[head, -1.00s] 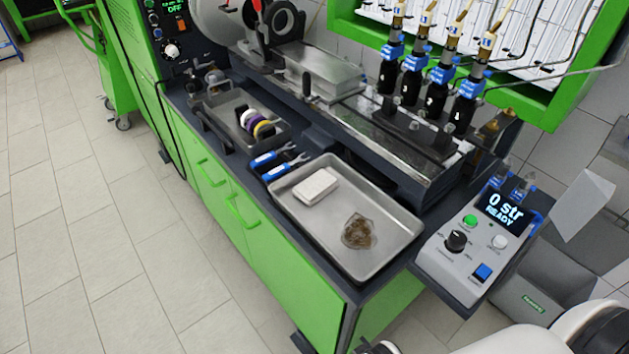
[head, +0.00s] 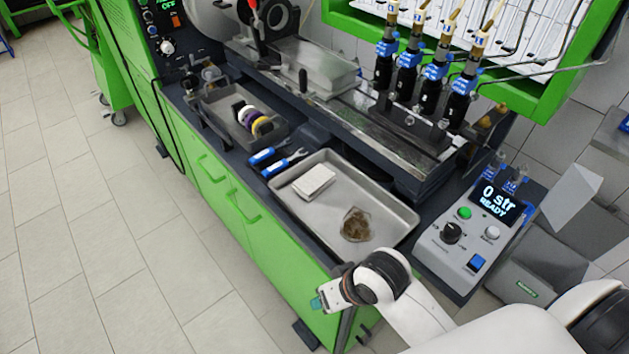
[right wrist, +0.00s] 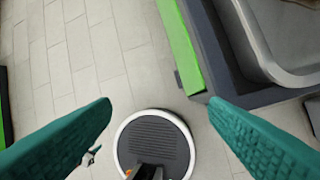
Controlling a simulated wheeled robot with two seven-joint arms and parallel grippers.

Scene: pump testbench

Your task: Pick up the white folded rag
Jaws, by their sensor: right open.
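The white folded rag (head: 314,181) lies flat in the left part of the metal tray (head: 398,216) on the bench. A brown crumpled patch (head: 356,225) lies in the same tray, to the right of the rag and apart from it. My right gripper (head: 322,299) is in front of the bench, off the tray's near right corner, away from the rag. In the right wrist view its two teal fingers (right wrist: 160,101) are wide apart with nothing between them. The rag does not show in that view. My left gripper is not in view.
Blue-handled tools (head: 277,158) lie just left of the tray. A smaller tray (head: 215,103) with coloured rings is farther left. A control box (head: 466,250) stands right of the tray. Several injectors (head: 430,85) stand behind. The floor in front is clear.

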